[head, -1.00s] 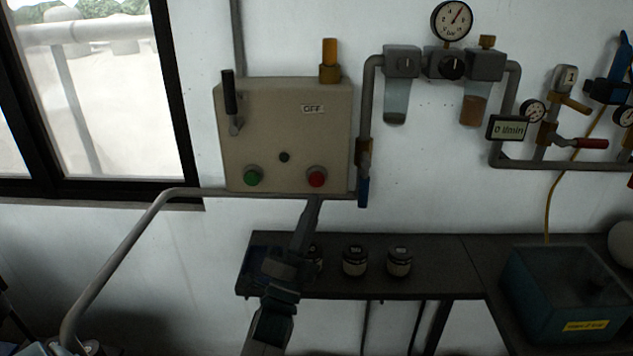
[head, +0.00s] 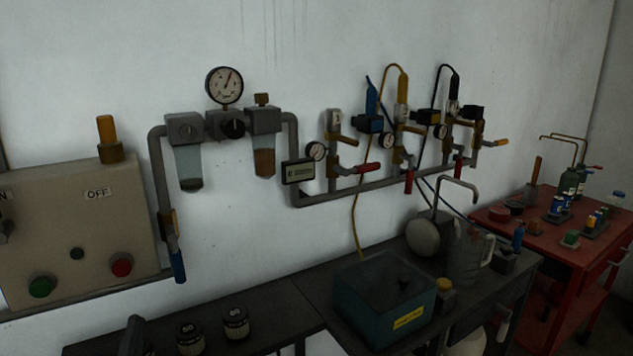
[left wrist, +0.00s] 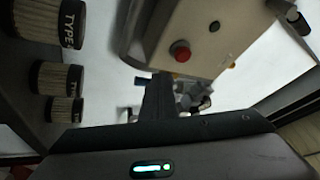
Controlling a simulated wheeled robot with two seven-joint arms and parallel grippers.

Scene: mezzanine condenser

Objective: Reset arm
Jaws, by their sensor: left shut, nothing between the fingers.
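My left gripper (head: 132,336) shows only as a dark tip at the bottom left of the head view. It is shut and empty, and stands near the dark bench, left of the small jars. In the left wrist view its closed fingers (left wrist: 157,100) point toward the beige control box (left wrist: 215,35) with its red button (left wrist: 180,52). The control box (head: 75,232) also shows at the left of the head view, with a green button (head: 42,286) and a red button (head: 121,265). My right gripper is not in view.
Jars (head: 236,322) stand on the dark bench (head: 275,318); several ribbed jars (left wrist: 55,78) fill the wrist view's left. A teal tank (head: 375,303) and a jug (head: 470,255) stand farther right. Pipes with valves and gauges (head: 224,86) line the wall. A red cart (head: 530,228) stands at right.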

